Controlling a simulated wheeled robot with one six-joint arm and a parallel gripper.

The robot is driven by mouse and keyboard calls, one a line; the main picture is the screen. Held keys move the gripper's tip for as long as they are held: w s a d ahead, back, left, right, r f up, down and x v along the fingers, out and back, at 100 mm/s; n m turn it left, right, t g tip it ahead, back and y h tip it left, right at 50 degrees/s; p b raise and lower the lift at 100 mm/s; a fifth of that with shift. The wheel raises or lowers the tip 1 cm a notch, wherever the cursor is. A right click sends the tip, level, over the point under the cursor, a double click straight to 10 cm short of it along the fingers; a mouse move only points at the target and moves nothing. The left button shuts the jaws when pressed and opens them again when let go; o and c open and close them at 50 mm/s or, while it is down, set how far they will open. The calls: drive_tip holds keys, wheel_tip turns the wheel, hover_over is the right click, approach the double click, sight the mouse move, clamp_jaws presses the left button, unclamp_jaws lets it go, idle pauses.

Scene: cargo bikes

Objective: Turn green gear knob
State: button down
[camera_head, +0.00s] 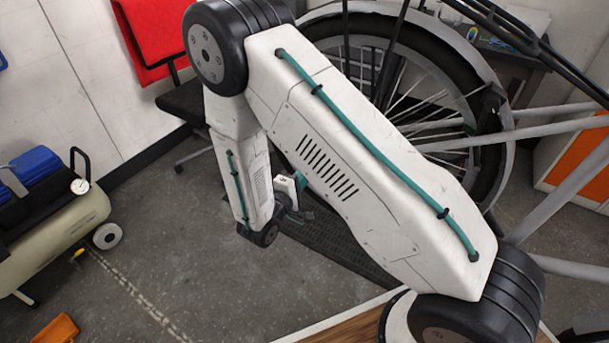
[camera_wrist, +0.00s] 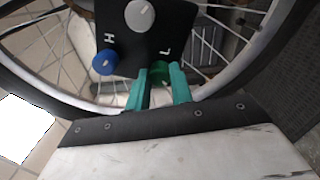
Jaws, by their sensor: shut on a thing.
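In the wrist view a black panel (camera_wrist: 122,38) carries a green gear knob (camera_wrist: 158,71) at its lower right, beside a white "L". My gripper (camera_wrist: 158,80) has its two teal fingers on either side of the green knob and is shut on it. The fingers hide part of the knob. A blue knob (camera_wrist: 105,62) sits at the panel's lower left by an "H", and a grey knob (camera_wrist: 140,15) is at the top. In the head view my arm hides the panel and the green knob.
A spoked bike wheel (camera_wrist: 225,70) stands behind the panel. The head view shows a large wheel (camera_head: 487,160) and grey frame tubes (camera_head: 565,205) close by my arm. A compressor (camera_head: 55,232) stands at left. The grey floor between is mostly clear.

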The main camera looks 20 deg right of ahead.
drive_tip(key=shift+s, duration=0.1)
idle(0.3)
drive_tip(key=c, duration=1.2)
unclamp_jaws()
drive_tip(key=shift+c, duration=0.2)
drive_tip(key=v, duration=0.7)
drive_tip(key=shift+s+a, duration=0.2)
drive_tip(key=shift+a, duration=0.05)
